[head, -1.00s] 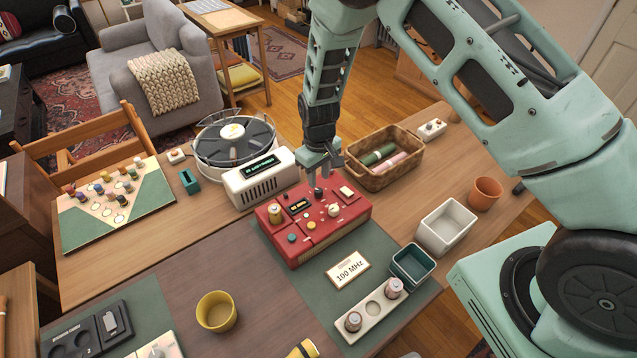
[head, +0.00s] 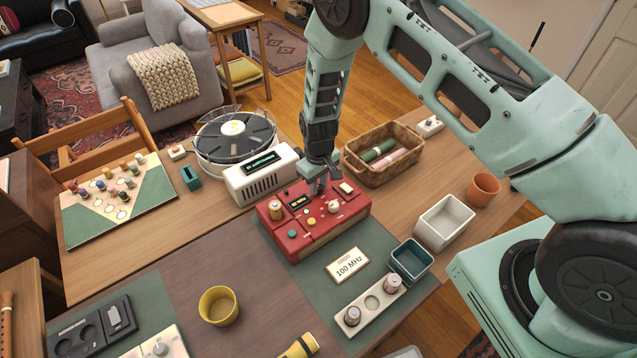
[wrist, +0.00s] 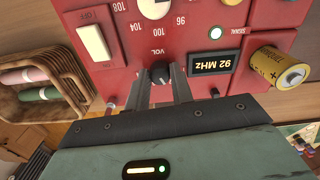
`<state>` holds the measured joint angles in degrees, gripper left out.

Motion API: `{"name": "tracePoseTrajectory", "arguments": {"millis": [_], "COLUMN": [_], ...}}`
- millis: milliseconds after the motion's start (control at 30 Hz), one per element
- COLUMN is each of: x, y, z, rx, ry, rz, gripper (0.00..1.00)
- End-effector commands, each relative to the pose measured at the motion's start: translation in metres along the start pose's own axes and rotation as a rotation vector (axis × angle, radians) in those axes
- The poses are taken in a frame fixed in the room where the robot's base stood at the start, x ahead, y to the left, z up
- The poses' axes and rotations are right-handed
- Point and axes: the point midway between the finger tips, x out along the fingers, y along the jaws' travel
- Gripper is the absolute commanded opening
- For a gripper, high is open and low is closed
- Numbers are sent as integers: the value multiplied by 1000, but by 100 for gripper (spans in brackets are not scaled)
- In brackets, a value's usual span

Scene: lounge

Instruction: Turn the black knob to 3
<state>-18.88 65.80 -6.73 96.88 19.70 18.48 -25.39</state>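The black knob (wrist: 160,73), marked VOL, is on the face of a red radio (head: 308,239). In the wrist view it lies between the fingertips of my gripper (wrist: 161,82), one finger on each side. I cannot tell whether the fingers press on it or leave a small gap. In the head view my gripper (head: 318,187) points down over the radio's top and hides the knob. The knob's scale numbers and the setting it points to cannot be read.
A basket (head: 354,169) stands behind right, a white heater-like box (head: 262,181) behind left. A 100 MHz card (head: 348,264) lies in front.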

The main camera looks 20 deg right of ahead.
Motion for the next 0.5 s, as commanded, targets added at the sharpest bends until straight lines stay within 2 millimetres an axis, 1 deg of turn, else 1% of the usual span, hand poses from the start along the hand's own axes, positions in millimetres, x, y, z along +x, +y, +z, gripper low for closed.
{"name": "tracePoseTrajectory", "arguments": {"millis": [267, 500], "x": [1, 2], "y": [0, 0], "z": [0, 0], "rx": [63, 229], "ry": [0, 1], "rz": [0, 0], "gripper": [0, 0]}}
